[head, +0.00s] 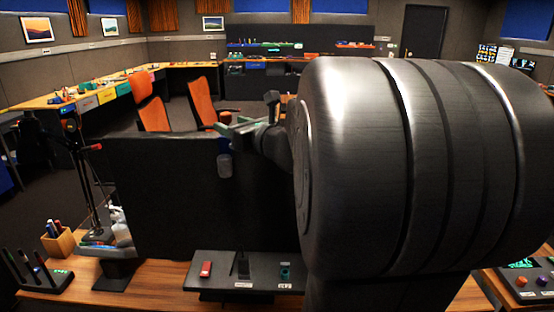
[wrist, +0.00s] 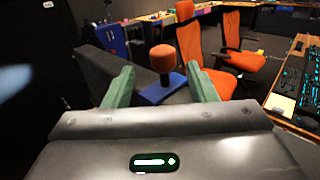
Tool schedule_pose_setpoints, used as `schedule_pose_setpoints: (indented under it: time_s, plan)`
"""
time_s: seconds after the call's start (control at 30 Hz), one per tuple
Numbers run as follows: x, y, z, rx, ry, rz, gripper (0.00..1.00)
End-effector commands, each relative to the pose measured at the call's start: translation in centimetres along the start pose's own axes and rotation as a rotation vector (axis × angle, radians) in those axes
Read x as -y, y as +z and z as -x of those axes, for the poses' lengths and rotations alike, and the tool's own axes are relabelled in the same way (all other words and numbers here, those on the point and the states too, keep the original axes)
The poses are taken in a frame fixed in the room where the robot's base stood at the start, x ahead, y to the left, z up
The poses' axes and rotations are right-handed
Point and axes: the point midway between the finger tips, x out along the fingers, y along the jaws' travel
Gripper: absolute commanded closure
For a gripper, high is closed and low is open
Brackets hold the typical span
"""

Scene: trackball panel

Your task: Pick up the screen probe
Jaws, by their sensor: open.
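What looks like the screen probe is an orange rounded knob (wrist: 162,58) on a flat blue base (wrist: 163,92), at the top edge of a dark upright screen. In the head view, a blue and grey piece (head: 224,160) hangs at that screen's top edge, with a bit of orange above it, partly hidden by my gripper. My gripper (head: 232,127) is open, its green fingers at the screen's top edge. In the wrist view, the knob stands between the open fingers (wrist: 160,72), with gaps on both sides. Whether it is fully within finger reach is unclear.
The dark screen (head: 180,200) stands over a wooden desk. A dark tray (head: 215,284) holds a red item (head: 206,269) and a teal item (head: 285,270). A pen holder (head: 58,241) stands at left. Orange chairs (head: 152,115) are beyond. My arm hides the right side.

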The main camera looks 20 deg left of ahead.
Motion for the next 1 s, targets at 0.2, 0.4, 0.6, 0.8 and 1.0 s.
schedule_pose_setpoints:
  time_s: [0.2, 0.4, 0.6, 0.8, 1.0]
  plan:
    - [0.2, -0.2, -3.0, -0.001, 0.003, 0.000, 0.48]
    - [0.3, -0.3, -3.8, 0.000, 0.000, 0.000, 0.48]
    - [0.3, -0.3, -3.8, 0.000, 0.000, 0.000, 0.58]
    - [0.3, -0.3, -3.8, 0.000, 0.000, 0.000, 0.97]
    - [0.2, -0.2, -3.8, 0.001, 0.000, 0.001, 1.00]
